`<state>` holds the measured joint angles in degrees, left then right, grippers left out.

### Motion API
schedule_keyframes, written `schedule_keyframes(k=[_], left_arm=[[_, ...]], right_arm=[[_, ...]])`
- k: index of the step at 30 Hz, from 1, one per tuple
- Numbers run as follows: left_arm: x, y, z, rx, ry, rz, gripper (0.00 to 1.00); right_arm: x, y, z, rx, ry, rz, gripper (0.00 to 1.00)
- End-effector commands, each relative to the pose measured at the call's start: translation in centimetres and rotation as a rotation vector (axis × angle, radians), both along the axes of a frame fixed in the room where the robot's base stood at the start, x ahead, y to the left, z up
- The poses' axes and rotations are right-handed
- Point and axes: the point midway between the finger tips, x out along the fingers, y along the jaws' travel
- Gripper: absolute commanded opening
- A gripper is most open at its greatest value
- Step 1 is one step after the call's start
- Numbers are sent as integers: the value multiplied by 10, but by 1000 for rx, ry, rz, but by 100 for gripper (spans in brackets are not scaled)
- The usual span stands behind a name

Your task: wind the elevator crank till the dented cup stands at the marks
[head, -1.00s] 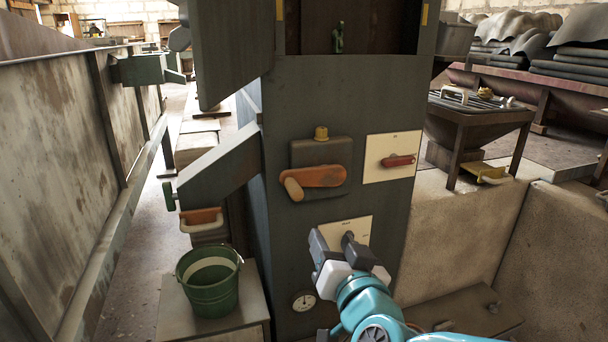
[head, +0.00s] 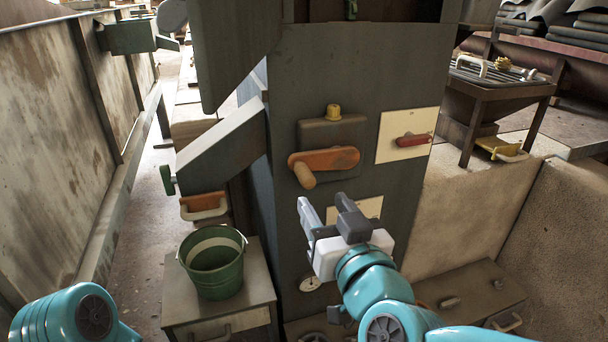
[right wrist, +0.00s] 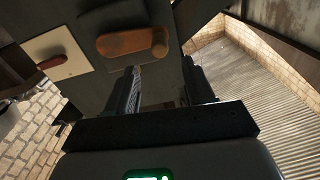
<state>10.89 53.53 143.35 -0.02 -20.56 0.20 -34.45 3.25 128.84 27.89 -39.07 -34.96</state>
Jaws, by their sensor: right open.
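The crank (head: 325,160) is an orange arm on a dark box on the front of the grey elevator casing (head: 345,80). Its peg-like handle (head: 304,175) sticks out at the arm's left end. The right wrist view shows the crank (right wrist: 125,43) beyond the fingers, its handle (right wrist: 159,48) at the right end. My right gripper (head: 323,202) is open and empty, just below the handle and apart from it. A small green part (head: 351,9) shows in the casing's top opening, cut by the frame edge. I cannot make out a dented cup or the marks.
A red lever on a pale plate (head: 424,122) is right of the crank. Another pale plate (head: 368,207) is partly behind my right gripper. A sloping chute (head: 222,145) and a green bucket (head: 221,280) on a stand are at left. A grated hopper (head: 492,90) stands right.

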Motion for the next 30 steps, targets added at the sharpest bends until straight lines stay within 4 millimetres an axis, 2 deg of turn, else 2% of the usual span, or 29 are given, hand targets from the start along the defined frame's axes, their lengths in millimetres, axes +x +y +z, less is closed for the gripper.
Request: schedule_keyframes(k=[6,12,18,26,27,29,30], left_arm=[[2,2,-11,2,-4,9,100],[3,3,-15,2,-6,13,100],[4,3,-16,2,-6,14,100],[4,4,-16,2,-6,14,100],[4,4,-16,2,-6,14,100],[4,3,-16,2,-6,14,100],[4,3,-16,2,-6,14,100]], right_arm=[[52,17,-4,0,1,-3,53],[88,28,-2,1,1,-4,53],[106,34,-1,0,0,-5,53],[108,34,0,0,0,-4,53],[108,34,0,1,1,-4,50],[107,34,0,1,1,-4,30],[107,34,0,1,1,-4,17]])
